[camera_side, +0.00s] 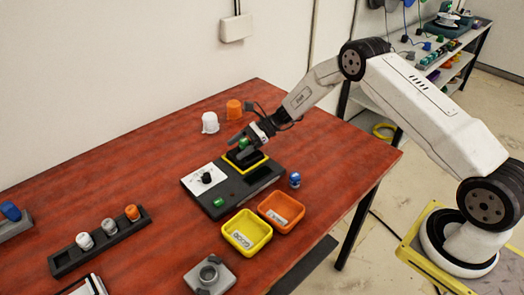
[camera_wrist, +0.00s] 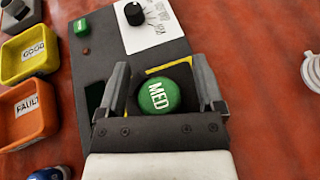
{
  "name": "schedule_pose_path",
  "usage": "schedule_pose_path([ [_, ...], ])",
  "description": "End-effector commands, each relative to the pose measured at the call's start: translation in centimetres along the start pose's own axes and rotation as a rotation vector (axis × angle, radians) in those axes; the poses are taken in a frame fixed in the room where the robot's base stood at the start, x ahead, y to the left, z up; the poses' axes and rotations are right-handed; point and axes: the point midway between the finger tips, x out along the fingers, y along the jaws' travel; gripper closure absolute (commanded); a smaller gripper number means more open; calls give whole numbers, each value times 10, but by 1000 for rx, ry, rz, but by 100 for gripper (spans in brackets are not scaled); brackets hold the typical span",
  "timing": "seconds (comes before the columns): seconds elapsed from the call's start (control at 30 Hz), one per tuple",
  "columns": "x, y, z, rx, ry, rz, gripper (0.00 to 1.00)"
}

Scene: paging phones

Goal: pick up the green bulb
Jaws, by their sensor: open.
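The green bulb (camera_wrist: 158,95), a round green cap marked "MED", sits between the fingers of my gripper (camera_wrist: 160,80) in the wrist view. A dark gap shows between it and each finger. In the side view the bulb (camera_side: 243,143) is a small patch of green, partly hidden by my gripper (camera_side: 241,149), which is low over the yellow-edged black recess (camera_side: 259,163) of the dark grey tester box (camera_side: 228,190). My gripper is open, with a finger on each side of the bulb. Whether the bulb rests in the recess is hidden.
The box carries a white dial panel (camera_side: 204,177) and a green button (camera_side: 218,202). A yellow "GOOD" tray (camera_side: 262,241), an orange "FAULT" tray (camera_side: 296,222) and a blue bulb (camera_side: 295,180) are nearby.

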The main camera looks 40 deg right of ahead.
Motion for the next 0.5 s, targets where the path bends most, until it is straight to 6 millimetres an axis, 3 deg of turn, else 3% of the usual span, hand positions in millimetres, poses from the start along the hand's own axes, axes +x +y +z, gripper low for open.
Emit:
schedule_pose_path([
  [0.13,0,0,0,0,0,0,14],
  [0.4,0,0,0,0,0,0,100],
  [0.5,0,0,0,0,0,0,100],
])
